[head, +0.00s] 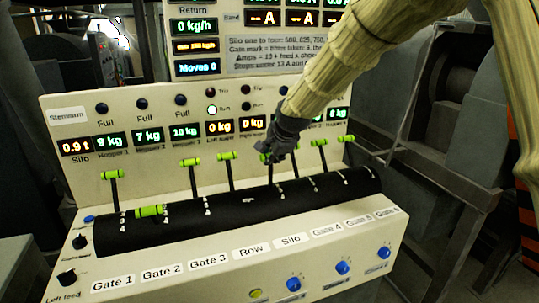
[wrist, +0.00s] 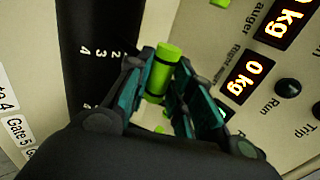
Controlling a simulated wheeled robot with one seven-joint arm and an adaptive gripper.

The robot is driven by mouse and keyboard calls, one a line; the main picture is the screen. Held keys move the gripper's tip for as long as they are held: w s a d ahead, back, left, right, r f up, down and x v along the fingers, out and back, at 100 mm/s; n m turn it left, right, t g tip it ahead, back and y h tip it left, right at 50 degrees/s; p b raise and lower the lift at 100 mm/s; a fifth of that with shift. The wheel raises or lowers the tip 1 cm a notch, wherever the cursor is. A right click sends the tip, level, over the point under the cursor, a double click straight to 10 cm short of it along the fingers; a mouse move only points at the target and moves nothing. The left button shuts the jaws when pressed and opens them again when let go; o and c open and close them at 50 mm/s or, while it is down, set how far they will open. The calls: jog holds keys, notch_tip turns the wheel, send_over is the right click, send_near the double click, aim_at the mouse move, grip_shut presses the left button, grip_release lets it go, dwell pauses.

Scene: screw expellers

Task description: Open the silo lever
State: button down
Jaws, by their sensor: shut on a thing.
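The silo lever is the fifth from the left on the black curved drum of the control console, lined up with the "Silo" label (head: 290,241). Its dark stem (head: 270,174) rises from the drum, and its green handle (wrist: 162,74) lies between my fingers in the wrist view. My gripper (head: 270,154) is shut on this handle and hides much of it in the head view. The lever stands up at the back of the drum, like most of its neighbours.
The Row lever (head: 228,156) stands close on the left, with the Gate 3 lever (head: 191,162) beyond it. The Gate 2 lever (head: 150,211) is tipped forward and down. More levers stand close on the right. The display panel (head: 222,127) rises right behind.

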jog(key=shift+d, duration=0.35)
jog(key=c, duration=1.3)
grip_release()
jog(key=shift+s, duration=0.1)
jog(key=shift+a+v, duration=0.15)
jog(key=shift+v, duration=2.85)
jog(key=shift+a+v, duration=0.2)
jog(key=shift+v, duration=2.8)
jog(key=shift+r, duration=0.15)
